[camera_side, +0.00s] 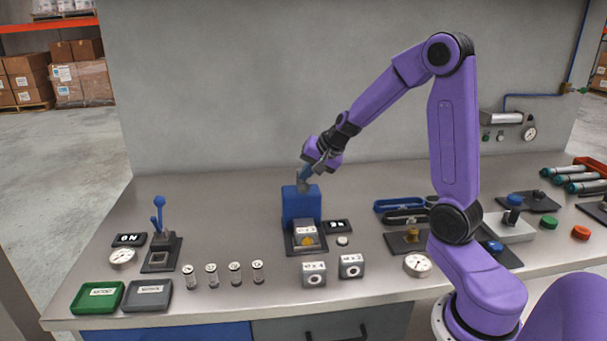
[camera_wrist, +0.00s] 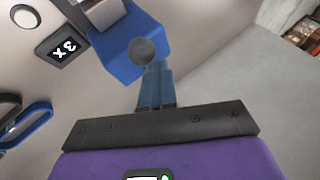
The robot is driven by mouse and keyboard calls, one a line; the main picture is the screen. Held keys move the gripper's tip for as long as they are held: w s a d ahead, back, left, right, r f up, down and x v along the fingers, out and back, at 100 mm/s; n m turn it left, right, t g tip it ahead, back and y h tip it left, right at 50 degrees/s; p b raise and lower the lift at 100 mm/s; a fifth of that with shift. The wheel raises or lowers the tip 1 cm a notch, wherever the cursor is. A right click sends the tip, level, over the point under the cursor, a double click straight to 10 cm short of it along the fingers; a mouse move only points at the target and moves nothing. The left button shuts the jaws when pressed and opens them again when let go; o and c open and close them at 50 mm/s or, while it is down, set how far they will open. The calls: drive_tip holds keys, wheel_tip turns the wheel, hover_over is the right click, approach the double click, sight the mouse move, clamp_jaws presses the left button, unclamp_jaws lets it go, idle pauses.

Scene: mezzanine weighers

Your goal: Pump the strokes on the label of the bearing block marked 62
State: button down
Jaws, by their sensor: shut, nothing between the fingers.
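A blue pump-like housing (camera_side: 301,203) stands mid-bench, with a grey knob (camera_wrist: 143,50) on top that shows in the wrist view. My gripper (camera_side: 304,180) is shut and empty. Its blue fingertips (camera_wrist: 151,68) are at the knob; I cannot tell whether they touch. A grey block (camera_side: 305,230) with a white label sits in front of the housing, with a yellow part below the label. Two more labelled bearing blocks stand nearer the front edge, a left one (camera_side: 314,274) and a right one (camera_side: 352,266). Their markings are too small to read.
A black display (camera_side: 340,226) right of the housing reads "3x" in the wrist view (camera_wrist: 62,46). A blue-knobbed lever (camera_side: 158,215), green tray (camera_side: 97,297), grey tray (camera_side: 148,296) and several small cylinders (camera_side: 211,274) stand left. Black and blue trays lie right; a grey wall stands behind.

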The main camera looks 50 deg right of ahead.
drive_tip(key=shift+a, duration=0.1)
drive_tip(key=shift+w+d+r, duration=0.1)
drive_tip(key=shift+d+r, duration=0.05)
drive_tip(key=shift+r, duration=0.8)
drive_tip(key=shift+w+d+r, duration=0.1)
drive_tip(key=shift+d+r, duration=0.05)
drive_tip(key=shift+r, duration=0.8)
drive_tip(key=r, duration=0.5)
drive_tip(key=shift+w+d, duration=0.35)
drive_tip(key=shift+w, duration=0.05)
